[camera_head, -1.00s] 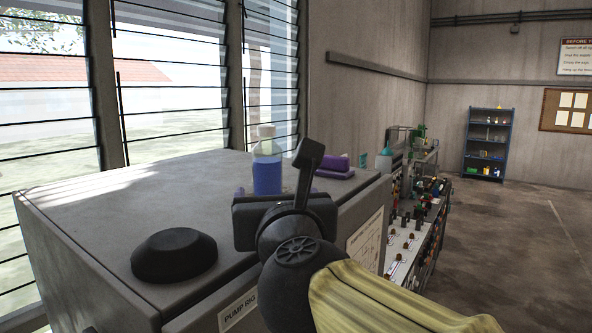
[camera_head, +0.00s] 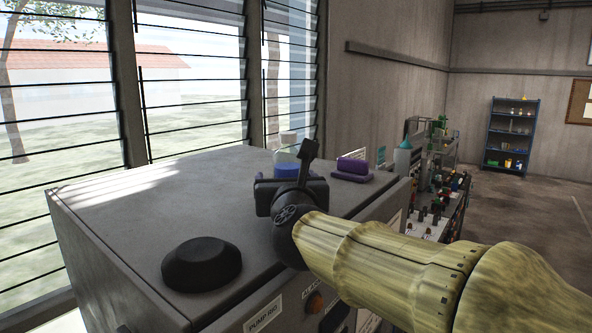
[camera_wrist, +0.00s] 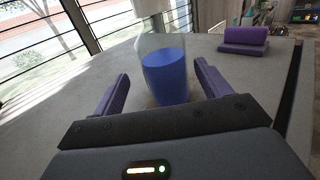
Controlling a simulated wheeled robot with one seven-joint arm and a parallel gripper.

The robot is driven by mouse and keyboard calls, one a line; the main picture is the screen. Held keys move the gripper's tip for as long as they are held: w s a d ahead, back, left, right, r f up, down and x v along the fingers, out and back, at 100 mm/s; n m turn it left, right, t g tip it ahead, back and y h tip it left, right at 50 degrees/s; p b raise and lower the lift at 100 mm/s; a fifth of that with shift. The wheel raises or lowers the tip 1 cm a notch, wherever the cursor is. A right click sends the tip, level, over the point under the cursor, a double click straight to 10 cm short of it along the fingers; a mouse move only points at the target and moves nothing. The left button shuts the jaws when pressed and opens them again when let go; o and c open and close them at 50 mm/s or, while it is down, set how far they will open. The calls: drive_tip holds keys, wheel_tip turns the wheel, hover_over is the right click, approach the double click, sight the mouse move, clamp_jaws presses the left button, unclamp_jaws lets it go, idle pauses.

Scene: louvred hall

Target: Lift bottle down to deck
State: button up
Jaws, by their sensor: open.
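The bottle (camera_wrist: 165,75) is clear with blue liquid in its lower part and stands upright on the grey top of the pump rig cabinet (camera_head: 130,215). In the head view the bottle (camera_head: 287,168) shows behind my gripper, its lower part hidden. My gripper (camera_wrist: 160,85) is open, with one purple finger on each side of the bottle's lower part. Gaps show between the fingers and the bottle. In the head view my gripper (camera_head: 292,190) is low over the cabinet top, its fingers hidden. I cannot make out which surface is the deck.
A black round knob-like block (camera_head: 202,263) sits on the cabinet's near part. A purple block on a purple base (camera_head: 352,168) stands right of the bottle. Louvred windows (camera_head: 190,75) run behind. A cluttered bench (camera_head: 435,195) stands to the right, with a blue shelf (camera_head: 511,137) beyond.

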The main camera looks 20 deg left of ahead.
sight(287, 168)
drive_tip(key=shift+w+d, duration=0.1)
drive_tip(key=shift+d, duration=0.05)
drive_tip(key=shift+w+r+p, duration=0.25)
drive_tip(key=shift+w+p, duration=0.15)
drive_tip(key=shift+p, duration=0.15)
drive_tip(key=p+x, duration=0.3)
drive_tip(key=x, duration=0.1)
drive_tip(key=shift+r, duration=0.25)
drive_tip(key=shift+w+f, duration=0.2)
drive_tip(key=shift+w, duration=0.1)
drive_tip(key=shift+s, duration=0.15)
drive_tip(key=c, duration=1.2)
